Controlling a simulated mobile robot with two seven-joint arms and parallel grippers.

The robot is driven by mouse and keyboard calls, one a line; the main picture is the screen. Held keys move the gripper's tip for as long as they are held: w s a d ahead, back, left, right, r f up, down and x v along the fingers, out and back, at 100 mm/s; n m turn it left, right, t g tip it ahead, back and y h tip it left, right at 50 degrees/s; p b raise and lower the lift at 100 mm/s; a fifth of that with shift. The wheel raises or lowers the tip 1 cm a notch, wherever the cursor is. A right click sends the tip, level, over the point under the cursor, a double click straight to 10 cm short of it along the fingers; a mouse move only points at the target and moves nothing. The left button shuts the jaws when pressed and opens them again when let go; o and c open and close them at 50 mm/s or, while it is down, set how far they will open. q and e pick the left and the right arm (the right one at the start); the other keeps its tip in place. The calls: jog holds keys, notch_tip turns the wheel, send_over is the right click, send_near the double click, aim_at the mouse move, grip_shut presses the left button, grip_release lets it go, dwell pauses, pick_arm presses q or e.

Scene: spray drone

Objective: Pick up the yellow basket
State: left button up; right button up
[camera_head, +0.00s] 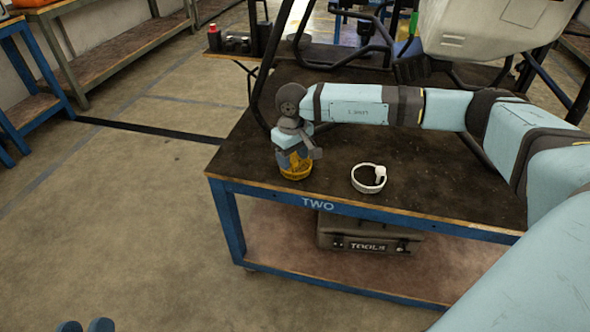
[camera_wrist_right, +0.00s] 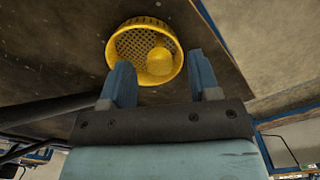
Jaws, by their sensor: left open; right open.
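The yellow basket (camera_head: 296,170) stands on the dark top of the workbench (camera_head: 420,185), near its front left corner. In the right wrist view the basket (camera_wrist_right: 122,46) is round with a mesh bottom, and a yellow ball-like thing (camera_wrist_right: 159,61) lies in it. My right gripper (camera_head: 292,158) is right above the basket in the head view. In the wrist view its two blue fingers (camera_wrist_right: 162,75) are apart and point at the basket's near side, with nothing held between them. My left gripper (camera_head: 86,326) shows only its blue fingertips at the bottom left edge, apart, far from the bench.
A white ring-shaped thing (camera_head: 369,179) lies on the bench to the right of the basket. A tool case (camera_head: 368,235) sits on the lower shelf. A large white machine with black tubes (camera_head: 490,30) stands over the back of the bench. The floor at left is clear.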

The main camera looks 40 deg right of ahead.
aim_at(293, 160)
jog(key=shift+f, duration=0.9)
pick_arm(q)
jog(key=shift+w+d, duration=0.15)
jog(key=shift+d, duration=0.05)
jog(key=shift+a+f, duration=0.1)
jog(key=shift+f, duration=0.15)
pick_arm(e)
jog(key=c, duration=1)
jog(key=shift+r, duration=0.1)
